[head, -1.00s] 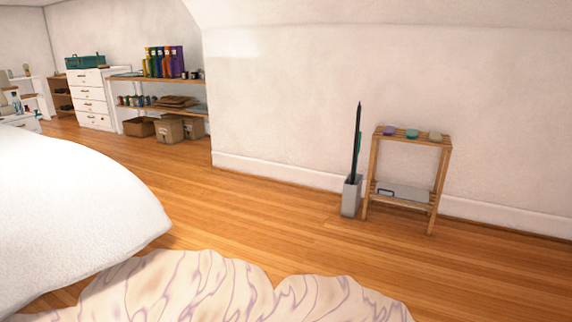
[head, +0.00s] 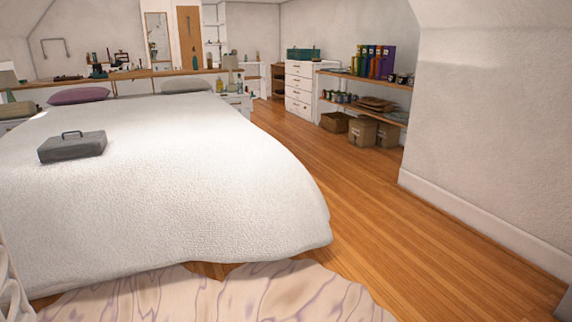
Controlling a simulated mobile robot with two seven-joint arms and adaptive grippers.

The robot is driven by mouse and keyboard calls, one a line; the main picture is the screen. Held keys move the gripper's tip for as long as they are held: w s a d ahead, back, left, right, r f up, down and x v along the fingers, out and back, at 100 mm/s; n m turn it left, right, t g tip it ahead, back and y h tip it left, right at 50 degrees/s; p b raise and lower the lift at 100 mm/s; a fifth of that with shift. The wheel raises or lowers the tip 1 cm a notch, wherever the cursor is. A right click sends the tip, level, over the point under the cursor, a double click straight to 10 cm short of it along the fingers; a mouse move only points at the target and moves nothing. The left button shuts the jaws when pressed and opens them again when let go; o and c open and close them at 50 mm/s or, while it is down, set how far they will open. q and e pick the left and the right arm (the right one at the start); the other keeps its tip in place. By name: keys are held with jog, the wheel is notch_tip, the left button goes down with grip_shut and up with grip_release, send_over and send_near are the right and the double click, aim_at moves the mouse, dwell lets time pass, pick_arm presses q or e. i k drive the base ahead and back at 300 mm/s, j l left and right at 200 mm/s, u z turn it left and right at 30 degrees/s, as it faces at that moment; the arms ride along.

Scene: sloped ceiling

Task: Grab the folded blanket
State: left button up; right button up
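I cannot clearly make out a folded blanket. Brown flat things (head: 377,104) lie stacked on the lower shelf at the back right, too small to identify. Neither of my grippers shows in the head view.
A pale rug (head: 230,295) with purple veins lies at the bed's foot. The wooden floor (head: 400,215) is clear between bed and right wall. Cardboard boxes (head: 362,132) stand under the shelf, beside a white drawer unit (head: 299,92). Pillows (head: 79,95) lie at the bed's far end.

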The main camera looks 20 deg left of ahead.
aim_at(62, 148)
jog(key=i+j+u, duration=0.2)
jog(key=i+u, duration=0.15)
jog(key=i+j+u, duration=0.1)
jog(key=i+u, duration=0.65)
jog(key=i+l, duration=0.1)
jog(key=i, duration=0.4)
jog(key=i+l, duration=0.1)
jog(key=i, duration=0.4)
jog(key=i+l+u, duration=0.1)
jog(key=i, duration=0.35)
